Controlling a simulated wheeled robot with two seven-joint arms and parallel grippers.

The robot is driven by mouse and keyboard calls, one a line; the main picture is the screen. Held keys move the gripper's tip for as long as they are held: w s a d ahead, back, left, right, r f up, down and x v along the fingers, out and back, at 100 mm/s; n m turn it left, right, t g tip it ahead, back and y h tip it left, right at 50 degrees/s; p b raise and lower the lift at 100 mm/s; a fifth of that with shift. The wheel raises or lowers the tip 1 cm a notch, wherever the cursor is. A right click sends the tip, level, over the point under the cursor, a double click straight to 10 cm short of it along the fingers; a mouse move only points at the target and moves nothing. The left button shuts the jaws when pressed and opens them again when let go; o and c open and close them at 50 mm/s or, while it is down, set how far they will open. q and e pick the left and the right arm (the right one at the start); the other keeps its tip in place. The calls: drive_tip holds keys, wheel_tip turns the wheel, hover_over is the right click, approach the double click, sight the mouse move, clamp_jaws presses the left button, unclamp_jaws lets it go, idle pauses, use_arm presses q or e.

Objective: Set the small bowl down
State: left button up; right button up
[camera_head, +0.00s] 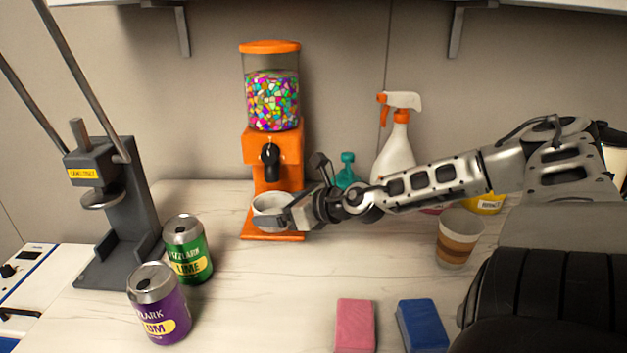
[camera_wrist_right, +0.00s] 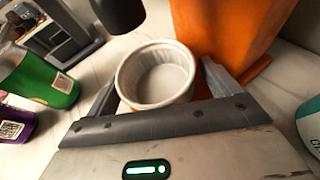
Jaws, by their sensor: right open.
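The small bowl (camera_head: 268,211) is white and round and stands upright at the foot of the orange candy dispenser (camera_head: 271,150), by its orange base plate. In the right wrist view the bowl (camera_wrist_right: 157,76) looks empty and sits between the two spread fingers. My right gripper (camera_head: 287,212) reaches in from the right and is open around the bowl's near side. Whether a finger touches the bowl cannot be told. The part of the bowl's wall nearest the gripper is hidden in the head view. My left gripper is not in view.
A green can (camera_head: 188,250) and a purple can (camera_head: 159,304) stand at left, near a grey press (camera_head: 118,210). A spray bottle (camera_head: 396,140), a teal bottle (camera_head: 346,172) and a paper cup (camera_head: 458,238) are to the right. Pink (camera_head: 355,325) and blue (camera_head: 422,326) blocks lie in front. The middle counter is clear.

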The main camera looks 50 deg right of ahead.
drive_tip(key=s+r+p, duration=0.1)
drive_tip(key=p, duration=0.3)
drive_tip(key=shift+s+a+r, duration=0.1)
drive_tip(key=shift+s+r, duration=0.15)
drive_tip(key=shift+s+f, duration=0.2)
drive_tip(key=shift+s, duration=0.05)
drive_tip(key=shift+s+r+p, duration=0.2)
drive_tip(key=shift+s+p, duration=0.4)
drive_tip(key=shift+p, duration=0.3)
drive_tip(key=shift+p+v, duration=0.7)
drive_tip(key=shift+v, duration=0.15)
drive_tip(key=shift+s, duration=0.35)
drive_tip(key=b+v, duration=0.1)
drive_tip(key=v, duration=0.2)
drive_tip(key=shift+s+d, duration=0.2)
drive_tip(key=shift+s+r, duration=0.2)
drive_tip(key=shift+s, duration=0.05)
drive_tip(key=shift+s+d+r, duration=0.15)
drive_tip(key=shift+s+r, duration=0.05)
drive_tip(key=shift+s, duration=0.15)
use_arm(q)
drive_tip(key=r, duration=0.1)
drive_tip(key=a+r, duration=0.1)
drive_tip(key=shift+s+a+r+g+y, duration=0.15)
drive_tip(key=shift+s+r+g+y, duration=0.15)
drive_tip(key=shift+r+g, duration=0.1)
